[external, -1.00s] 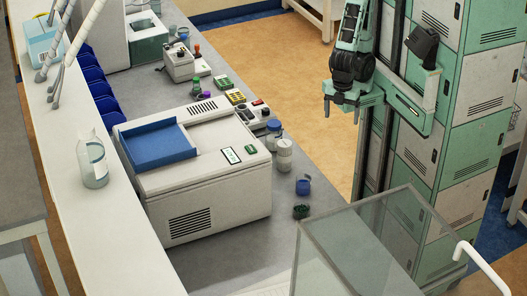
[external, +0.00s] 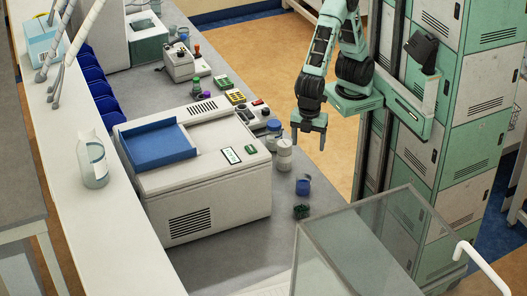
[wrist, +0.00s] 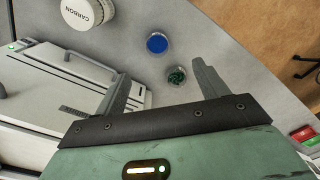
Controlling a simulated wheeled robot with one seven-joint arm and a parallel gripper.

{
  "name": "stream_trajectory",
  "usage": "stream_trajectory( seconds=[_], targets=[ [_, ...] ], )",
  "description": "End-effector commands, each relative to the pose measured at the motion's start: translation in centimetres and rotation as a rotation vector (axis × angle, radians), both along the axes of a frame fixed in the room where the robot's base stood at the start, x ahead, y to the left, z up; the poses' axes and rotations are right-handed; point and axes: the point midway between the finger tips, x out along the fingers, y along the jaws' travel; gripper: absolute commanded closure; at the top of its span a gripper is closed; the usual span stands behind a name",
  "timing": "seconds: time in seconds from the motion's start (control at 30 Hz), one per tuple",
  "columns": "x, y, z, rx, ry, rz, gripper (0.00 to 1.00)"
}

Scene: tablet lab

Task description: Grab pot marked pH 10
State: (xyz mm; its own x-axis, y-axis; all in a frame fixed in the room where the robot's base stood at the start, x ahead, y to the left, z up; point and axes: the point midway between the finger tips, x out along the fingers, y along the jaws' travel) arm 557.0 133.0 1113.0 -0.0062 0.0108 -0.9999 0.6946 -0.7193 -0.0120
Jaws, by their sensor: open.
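I can read no pH 10 mark on any pot. A white pot (external: 285,156) stands on the bench; in the wrist view its white lid (wrist: 86,11) reads CARBON. A small blue pot (external: 303,186) stands nearer the camera, and its blue top (wrist: 157,43) shows in the wrist view. A blue-lidded jar (external: 273,127) is behind the white pot. My gripper (external: 308,143) is open and empty, above the bench's right edge, with both fingers in the wrist view (wrist: 161,70).
A large white machine (external: 205,190) with a blue tray (external: 155,147) fills the bench left of the pots. A glass-walled box (external: 350,245) stands close at front right. A clear bottle (external: 92,165) is on the left shelf. Bench between machine and box is mostly clear.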

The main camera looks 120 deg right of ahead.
Motion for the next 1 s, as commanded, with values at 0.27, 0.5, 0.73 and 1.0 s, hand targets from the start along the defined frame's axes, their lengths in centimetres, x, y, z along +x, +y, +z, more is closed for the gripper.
stream_trajectory(
  seconds=[0.27,0.5,0.73,1.0],
  targets=[
    [1.4,0.2,-3.1,-0.016,-0.001,0.008,0.28],
    [1.3,0.2,-8.1,-0.016,0.0,0.008,0.28],
    [1.4,0.3,-11.7,-0.013,-0.003,0.007,0.28],
    [1.3,0.2,-13.5,-0.013,-0.002,0.008,0.28]
  ],
)
